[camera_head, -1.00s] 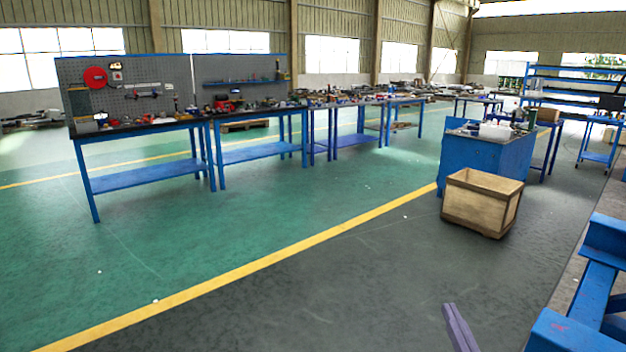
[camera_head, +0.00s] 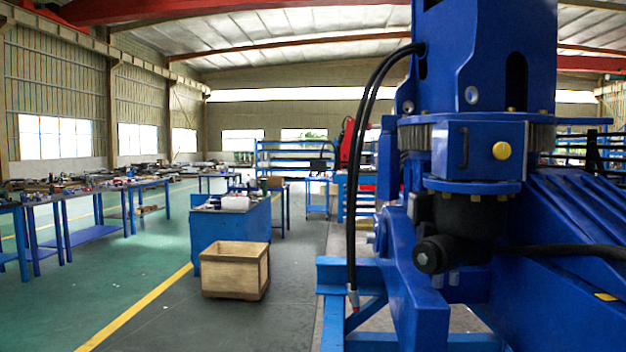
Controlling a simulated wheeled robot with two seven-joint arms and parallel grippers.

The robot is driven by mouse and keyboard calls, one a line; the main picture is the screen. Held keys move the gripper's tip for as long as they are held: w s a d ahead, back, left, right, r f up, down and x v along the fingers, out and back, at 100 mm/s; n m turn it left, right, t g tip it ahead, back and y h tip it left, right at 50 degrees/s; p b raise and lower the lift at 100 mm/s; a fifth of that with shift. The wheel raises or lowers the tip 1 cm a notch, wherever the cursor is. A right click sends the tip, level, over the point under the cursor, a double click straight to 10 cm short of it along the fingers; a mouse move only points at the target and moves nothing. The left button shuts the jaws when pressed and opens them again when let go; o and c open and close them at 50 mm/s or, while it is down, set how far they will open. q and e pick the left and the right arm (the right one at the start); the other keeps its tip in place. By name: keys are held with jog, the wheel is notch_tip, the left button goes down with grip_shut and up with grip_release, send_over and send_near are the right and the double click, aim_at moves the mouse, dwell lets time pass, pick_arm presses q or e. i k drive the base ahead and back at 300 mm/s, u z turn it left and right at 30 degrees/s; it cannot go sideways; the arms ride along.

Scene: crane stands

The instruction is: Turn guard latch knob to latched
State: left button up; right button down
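A round yellow knob (camera_head: 502,150) sits on the front face of a blue guard box (camera_head: 480,150) on the crane, at the right of the head view. A dark upright handle is on the same face, left of the knob. I cannot tell from here whether the knob is at latched. Neither of my grippers shows in the head view now.
The blue crane base and frame (camera_head: 415,310) fill the right side. Black hoses (camera_head: 352,200) hang down left of it. A wooden crate (camera_head: 235,270) stands on the floor beside a blue cabinet (camera_head: 232,222). Workbenches (camera_head: 90,200) line the left. The floor at front left is clear.

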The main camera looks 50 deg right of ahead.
aim_at(502, 150)
jog(key=z, duration=2.45)
jog(key=k, duration=0.9)
jog(key=u, duration=1.25)
jog(key=i, duration=0.8)
jog(key=z, duration=0.05)
